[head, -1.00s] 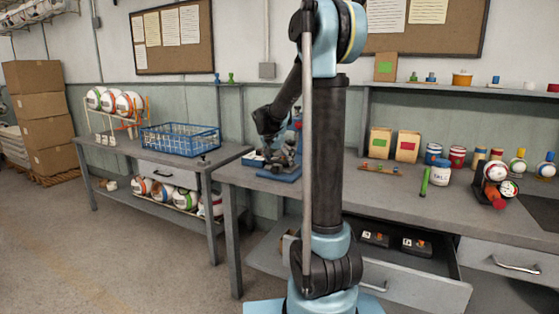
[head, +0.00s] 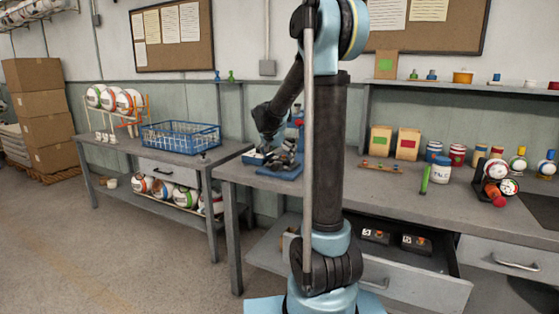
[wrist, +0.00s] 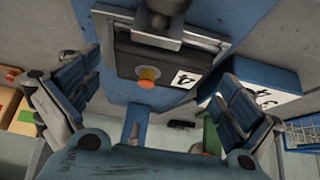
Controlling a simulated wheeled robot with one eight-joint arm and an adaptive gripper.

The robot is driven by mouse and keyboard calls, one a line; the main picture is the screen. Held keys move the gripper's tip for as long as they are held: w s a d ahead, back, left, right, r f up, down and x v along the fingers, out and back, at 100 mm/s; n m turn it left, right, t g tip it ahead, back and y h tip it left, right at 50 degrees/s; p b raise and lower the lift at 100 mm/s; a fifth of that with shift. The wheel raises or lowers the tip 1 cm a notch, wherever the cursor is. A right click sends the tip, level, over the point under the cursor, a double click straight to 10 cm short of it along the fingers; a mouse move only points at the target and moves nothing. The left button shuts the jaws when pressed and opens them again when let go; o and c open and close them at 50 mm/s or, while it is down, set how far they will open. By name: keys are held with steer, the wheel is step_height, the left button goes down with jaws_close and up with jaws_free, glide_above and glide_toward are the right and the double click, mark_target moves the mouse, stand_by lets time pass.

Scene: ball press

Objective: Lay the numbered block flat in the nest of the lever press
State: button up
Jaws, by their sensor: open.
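The numbered block (wrist: 165,72) is black, with a white patch marked 4 and an orange round spot. In the wrist view it lies in the grey-rimmed nest of the lever press (wrist: 205,42), under the dark ram (wrist: 165,12). I cannot tell if it is fully seated. My gripper (wrist: 152,98) is open, its fingers apart on the left and right of the view, with nothing between them; the block lies beyond. In the head view, the press's blue base (head: 282,172) sits at the bench's left end; my gripper (head: 270,146) is just above it, partly hidden.
An open drawer (head: 420,285) holds dark numbered blocks (head: 416,243). Paper bags (head: 407,144), jars and a ball stand stand farther right. A blue wire basket (head: 180,139) is on the left table.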

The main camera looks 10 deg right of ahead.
steer(key=v, duration=1.1)
